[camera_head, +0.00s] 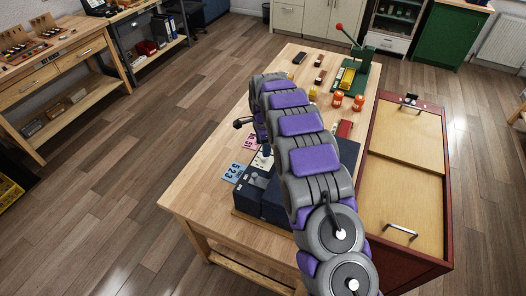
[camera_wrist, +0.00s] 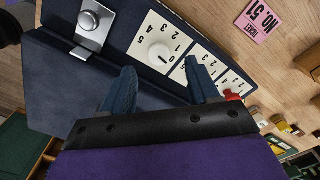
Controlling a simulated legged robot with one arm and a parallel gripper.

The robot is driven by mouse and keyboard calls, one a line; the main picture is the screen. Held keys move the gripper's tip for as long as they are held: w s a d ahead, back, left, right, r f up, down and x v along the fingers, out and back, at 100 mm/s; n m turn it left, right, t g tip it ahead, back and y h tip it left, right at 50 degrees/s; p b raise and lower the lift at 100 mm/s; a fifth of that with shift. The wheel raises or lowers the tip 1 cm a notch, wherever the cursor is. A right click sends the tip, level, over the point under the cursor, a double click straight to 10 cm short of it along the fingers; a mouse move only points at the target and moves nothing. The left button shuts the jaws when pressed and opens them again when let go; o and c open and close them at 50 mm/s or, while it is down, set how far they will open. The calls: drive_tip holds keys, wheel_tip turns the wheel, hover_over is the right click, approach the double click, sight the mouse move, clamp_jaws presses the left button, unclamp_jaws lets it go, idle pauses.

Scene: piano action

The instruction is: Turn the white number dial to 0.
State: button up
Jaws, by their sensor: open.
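The white number dial (camera_wrist: 161,54) is a round knob on a white plate with printed digits, in the wrist view. Its setting is too small to read surely. The plate sits on a dark blue box (camera_wrist: 50,85), which also shows in the head view (camera_head: 262,204), partly behind my arm. My gripper (camera_wrist: 159,66) is open and empty, its two dark blue fingers apart. In the picture the fingertips lie either side of the dial's lower part; whether they touch it I cannot tell.
A silver latch-like part (camera_wrist: 91,25) and a second white number plate (camera_wrist: 207,67) flank the dial. A red part (camera_wrist: 232,95) lies by the right finger. Orange jars (camera_head: 337,99) stand farther back.

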wheel_tip(320, 180, up, 12)
drive_tip(key=shift+a, duration=0.25)
idle(0.3)
drive_tip(key=shift+d+r, duration=0.1)
drive_tip(key=s+d+r+n+b, duration=0.1)
drive_tip(key=s+d+r+n, duration=0.25)
drive_tip(key=s+d, duration=0.5)
drive_tip(key=s+d+r+n+b, duration=0.25)
drive_tip(key=s+d+r, duration=0.25)
drive_tip(key=s, duration=0.7)
drive_tip(key=s+d+f+n+b, duration=0.1)
drive_tip(key=s+d+f+n, duration=0.1)
drive_tip(key=s, duration=0.7)
drive_tip(key=s+d+f+n+g, duration=0.1)
drive_tip(key=s+d+f+n, duration=0.1)
drive_tip(key=s, duration=0.8)
drive_tip(key=s+d+f+n+b, duration=0.1)
drive_tip(key=s+d+f+n, duration=0.1)
drive_tip(key=s, duration=0.8)
drive_tip(key=shift+s+f+n+g+b, duration=0.3)
drive_tip(key=shift+f+n+g, duration=0.15)
drive_tip(key=shift+n, duration=0.15)
